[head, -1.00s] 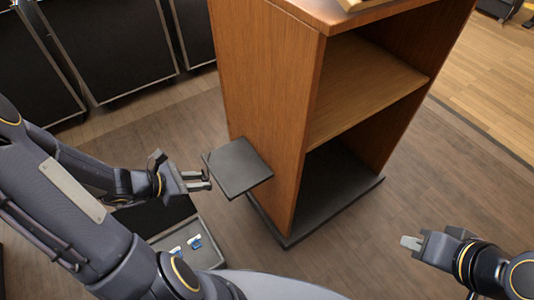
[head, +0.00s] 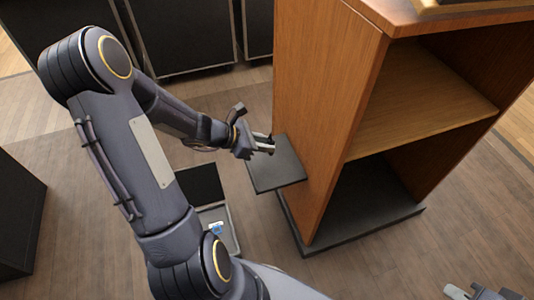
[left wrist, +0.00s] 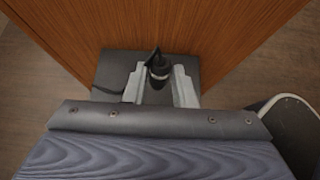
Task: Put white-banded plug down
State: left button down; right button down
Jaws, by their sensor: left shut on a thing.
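The white-banded plug (left wrist: 159,72) is a small black cylinder with a pale band, seen between the fingers in the left wrist view. A dark cable or stem rises from its top. My left gripper (left wrist: 159,88) is shut on it. In the head view my left gripper (head: 264,146) is at the far left corner of the small black side shelf (head: 277,170), and the plug is too small to make out. The shelf also shows behind the fingers in the left wrist view (left wrist: 112,66). Whether the plug touches the shelf I cannot tell. My right gripper (head: 470,292) is at the bottom right edge, partly cut off.
A wooden cabinet (head: 325,110) with open compartments stands right of the shelf. An open case (head: 232,238) with small blue-and-white items lies on the floor below. Dark cases (head: 180,35) stand at the back. Floor around the cabinet is free.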

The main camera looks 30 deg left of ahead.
pick_arm(q)
jog(key=shift+w+a+f, duration=0.15)
jog(key=shift+w+f, duration=0.55)
jog(key=shift+f, duration=0.25)
jog(key=f, duration=0.1)
jog(key=f+b, duration=0.2)
jog(key=shift+w+f, duration=0.3)
jog(key=shift+f, duration=0.05)
jog(key=shift+r, duration=0.1)
jog(key=shift+f+b, duration=0.4)
jog(key=c, duration=1.2)
grip_release()
jog(key=shift+r, duration=0.15)
